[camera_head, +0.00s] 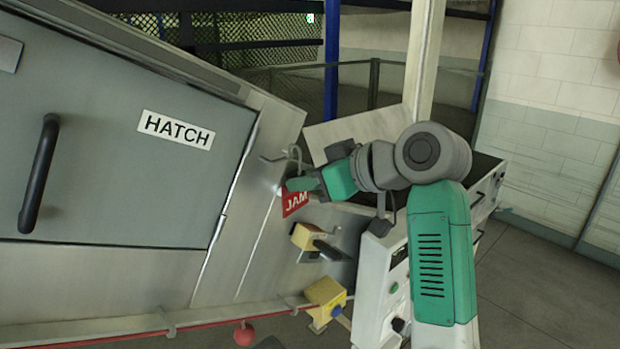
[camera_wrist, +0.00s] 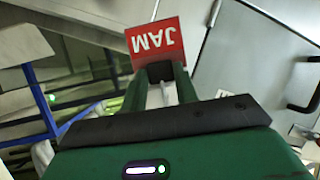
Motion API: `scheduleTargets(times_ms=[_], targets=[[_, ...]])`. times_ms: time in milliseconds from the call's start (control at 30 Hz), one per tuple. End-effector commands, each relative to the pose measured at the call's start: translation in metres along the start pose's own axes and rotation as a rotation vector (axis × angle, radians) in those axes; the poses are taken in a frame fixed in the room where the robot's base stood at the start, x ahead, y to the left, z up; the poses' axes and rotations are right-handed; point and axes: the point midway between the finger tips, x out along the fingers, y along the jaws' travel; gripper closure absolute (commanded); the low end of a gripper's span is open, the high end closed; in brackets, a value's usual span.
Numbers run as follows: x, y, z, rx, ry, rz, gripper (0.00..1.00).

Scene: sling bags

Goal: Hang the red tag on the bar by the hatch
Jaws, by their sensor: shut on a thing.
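The red tag (camera_head: 293,203), lettered JAM in white, hangs at the metal panel right of the hatch (camera_head: 110,120). My gripper (camera_head: 292,185) is shut on the tag by its top part. A grey hook (camera_head: 296,152) rises above my fingers. A short metal bar (camera_head: 272,159) sticks out of the panel beside that hook; I cannot tell whether the two touch. In the wrist view the tag (camera_wrist: 157,42) sits upside down just beyond my fingertips (camera_wrist: 165,72), and its hook is hidden or too small to make out.
The hatch has a black handle (camera_head: 40,172) and a HATCH label (camera_head: 176,130). Below the tag are a yellow block with a dark lever (camera_head: 308,237) and a yellow box with a blue button (camera_head: 325,298). A red cord (camera_head: 240,312) runs along the bottom.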

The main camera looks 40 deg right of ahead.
Motion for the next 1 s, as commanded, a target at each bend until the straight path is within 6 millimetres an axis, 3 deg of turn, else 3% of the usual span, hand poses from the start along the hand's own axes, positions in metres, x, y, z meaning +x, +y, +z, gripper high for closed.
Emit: scheduleTargets(times_ms=[700, 1000], targets=[[0.028, 0.006, -0.014, 0.0, 0.0, 0.0, 1.0], [0.031, 0.007, -0.015, 0.0, 0.0, 0.0, 1.0]])
